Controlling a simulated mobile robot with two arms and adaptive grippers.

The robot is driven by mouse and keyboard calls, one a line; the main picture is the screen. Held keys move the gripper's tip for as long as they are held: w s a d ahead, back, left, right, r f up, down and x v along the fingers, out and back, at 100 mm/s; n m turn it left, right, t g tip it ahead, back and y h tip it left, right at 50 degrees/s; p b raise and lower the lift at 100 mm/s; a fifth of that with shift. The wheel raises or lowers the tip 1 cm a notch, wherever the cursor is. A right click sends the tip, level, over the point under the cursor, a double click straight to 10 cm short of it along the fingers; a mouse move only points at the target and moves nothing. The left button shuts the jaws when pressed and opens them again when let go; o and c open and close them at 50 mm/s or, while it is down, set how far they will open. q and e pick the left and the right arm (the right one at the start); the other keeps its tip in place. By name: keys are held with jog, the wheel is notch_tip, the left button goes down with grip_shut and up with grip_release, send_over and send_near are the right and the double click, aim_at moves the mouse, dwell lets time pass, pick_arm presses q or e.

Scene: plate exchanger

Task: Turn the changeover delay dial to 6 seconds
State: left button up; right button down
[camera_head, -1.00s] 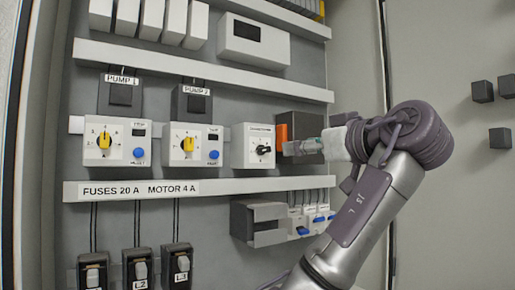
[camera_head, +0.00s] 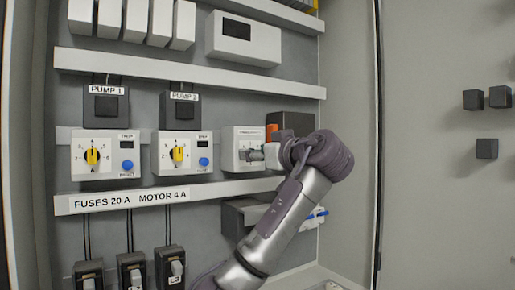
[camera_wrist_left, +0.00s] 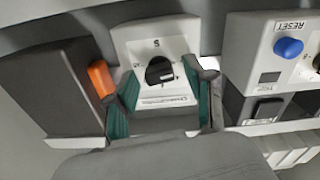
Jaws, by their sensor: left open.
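The changeover module (camera_head: 235,135) is a white box in the head view, right of the two pump units. In the left wrist view its black dial (camera_wrist_left: 158,70) sits on the white face, with small scale marks too blurred to read. My left gripper (camera_wrist_left: 168,80) is open, with a green-padded finger on each side of the dial; I cannot tell whether they touch it. In the head view the left gripper (camera_head: 256,154) is in front of the module and hides most of the dial. My right gripper is not in view.
An orange part (camera_head: 271,131) on a dark box (camera_head: 292,122) is close right of the module. The pump 2 unit (camera_head: 184,152), with a yellow dial and blue button, is to its left. A grey rail (camera_head: 205,190) runs below. The right wall area is mostly open.

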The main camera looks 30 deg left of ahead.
pick_arm(q)
jog(key=shift+a, duration=0.1)
grip_shut()
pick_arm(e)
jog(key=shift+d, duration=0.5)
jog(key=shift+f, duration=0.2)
pick_arm(q)
jog(key=m+b, duration=0.3)
jog(key=m, duration=0.6)
jog(key=m+b, duration=0.3)
jog(key=m, duration=0.7)
jog(key=shift+w+d+f+b, duration=0.15)
jog(key=shift+w+d+b, duration=0.05)
jog(key=shift+b, duration=0.2)
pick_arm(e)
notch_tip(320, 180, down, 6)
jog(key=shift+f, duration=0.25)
pick_arm(q)
jog(key=shift+m, duration=0.5)
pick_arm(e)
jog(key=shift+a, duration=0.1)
